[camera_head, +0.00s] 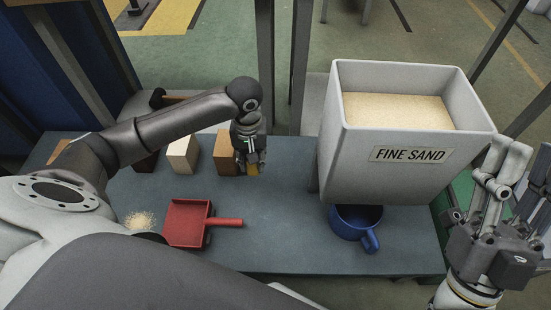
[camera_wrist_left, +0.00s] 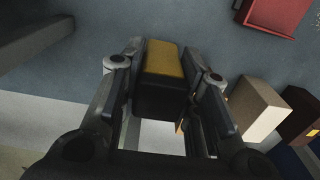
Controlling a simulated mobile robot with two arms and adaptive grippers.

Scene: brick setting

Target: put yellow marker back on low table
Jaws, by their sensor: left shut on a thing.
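The yellow marker (camera_head: 254,170) is a small yellow block with a dark end. It sits between the fingers of my left gripper (camera_head: 250,160), which is shut on it. The left wrist view shows its yellow face (camera_wrist_left: 164,58) between the two fingers of the left gripper (camera_wrist_left: 165,85). The low table (camera_head: 285,215) has a blue-grey top, and the marker is over its back part. I cannot tell whether the marker touches the table. My right gripper (camera_head: 497,170) is at the far right, away from the marker, with its fingers pointing up; its opening is unclear.
A cream block (camera_head: 181,156), a brown block (camera_head: 224,157) and a dark block (camera_head: 147,161) stand left of the left gripper. A red dustpan (camera_head: 184,225) lies near a sand pile (camera_head: 139,220). A blue mug (camera_head: 350,226) is under a large sand hopper (camera_head: 350,165). The table's middle is clear.

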